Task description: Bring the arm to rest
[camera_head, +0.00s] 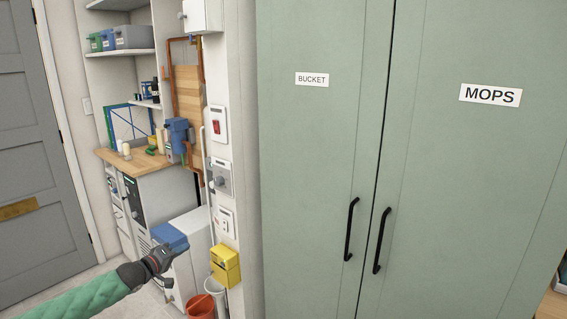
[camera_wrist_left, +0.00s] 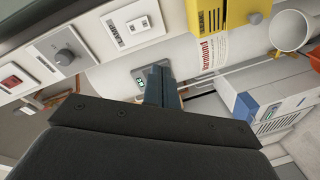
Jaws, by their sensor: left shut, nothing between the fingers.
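My left arm, in a green sleeve, reaches in from the bottom left of the head view. Its dark gripper (camera_head: 164,254) is shut and empty, held in front of the white and blue unit by the wall. In the left wrist view the shut fingers (camera_wrist_left: 160,85) point toward the wall with the switch plates and hold nothing. They look apart from the wall, though the exact gap cannot be told. My right gripper is in neither view.
A tall green cabinet (camera_head: 310,180) labelled BUCKET and MOPS stands shut on the right. A yellow box (camera_head: 226,265), an orange bucket (camera_head: 201,306) and a white bucket (camera_head: 215,288) are right of my gripper. A wooden counter (camera_head: 140,163) is behind; a grey door (camera_head: 35,150) is left.

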